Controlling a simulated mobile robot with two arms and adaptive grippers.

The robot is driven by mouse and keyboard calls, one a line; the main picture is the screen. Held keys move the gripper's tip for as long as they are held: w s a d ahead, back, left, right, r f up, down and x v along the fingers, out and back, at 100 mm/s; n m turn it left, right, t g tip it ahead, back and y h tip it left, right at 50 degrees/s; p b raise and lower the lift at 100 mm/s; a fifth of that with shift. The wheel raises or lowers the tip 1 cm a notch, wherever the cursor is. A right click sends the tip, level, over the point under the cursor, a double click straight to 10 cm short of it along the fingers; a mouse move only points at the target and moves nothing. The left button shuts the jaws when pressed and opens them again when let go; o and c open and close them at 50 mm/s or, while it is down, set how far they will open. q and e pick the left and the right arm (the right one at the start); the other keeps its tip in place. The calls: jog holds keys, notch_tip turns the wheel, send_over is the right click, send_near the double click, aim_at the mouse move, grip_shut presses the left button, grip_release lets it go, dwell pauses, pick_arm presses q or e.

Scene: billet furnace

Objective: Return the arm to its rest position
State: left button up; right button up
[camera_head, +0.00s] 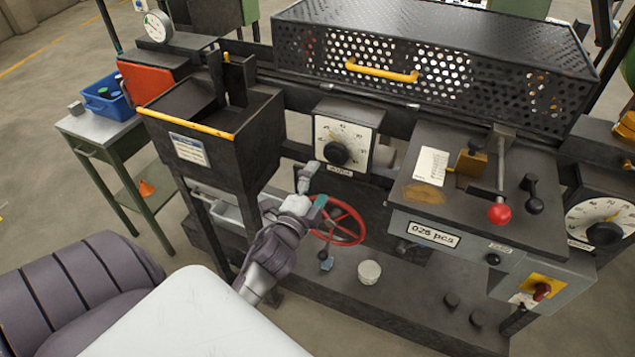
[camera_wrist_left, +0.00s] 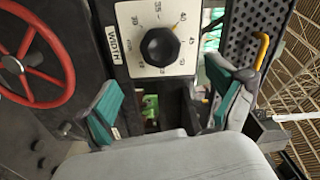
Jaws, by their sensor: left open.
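My left gripper (camera_head: 312,190) reaches out in front of the machine, between the black hopper and the red handwheel. In the left wrist view its two teal-padded fingers (camera_wrist_left: 160,108) stand wide apart with nothing between them. The WIDTH dial (camera_head: 337,150) with its black knob is just above and beyond the gripper; it also shows in the left wrist view (camera_wrist_left: 158,46), beyond the fingers and apart from them. The red handwheel (camera_head: 355,234) is partly behind the gripper in the head view. My right gripper is not in view.
The black hopper (camera_head: 245,155) with a yellow edge stands left of the arm. A control panel (camera_head: 480,195) with a red-knobbed lever is at right. A perforated guard (camera_head: 450,75) with a yellow handle is behind. A white cup (camera_head: 370,272) stands on the lower shelf.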

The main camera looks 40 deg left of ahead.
pick_arm(q)
jog(key=shift+f, duration=0.1)
dwell(0.4)
jog(key=s+d+f+n+g+h, duration=0.1)
jog(key=s+d+f+n+g, duration=0.15)
jog(key=f, duration=0.85)
jog(key=s+d+f+n+g+h, duration=0.15)
jog(key=s+f, duration=0.25)
jog(key=f, duration=0.6)
jog(key=s+d+f+n+g+h, duration=0.1)
jog(key=s+d+f+g, duration=0.2)
jog(key=f, duration=0.8)
jog(key=s+d+f+n+g, duration=0.1)
jog(key=s+f+g, duration=0.2)
jog(key=s+f, duration=0.3)
jog(key=s+d+f+n+g, duration=0.2)
jog(key=s+f, duration=0.5)
jog(key=s, duration=0.8)
jog(key=s+d+f+n+g, duration=0.1)
jog(key=s+f+n+g, duration=0.1)
jog(key=s+f+g, duration=0.2)
jog(key=s+f+h, duration=0.1)
jog(key=s+f, duration=0.2)
jog(key=s, duration=0.4)
jog(key=shift+d+f, duration=0.15)
jog(key=shift+d, duration=0.1)
jog(key=shift+s, duration=0.1)
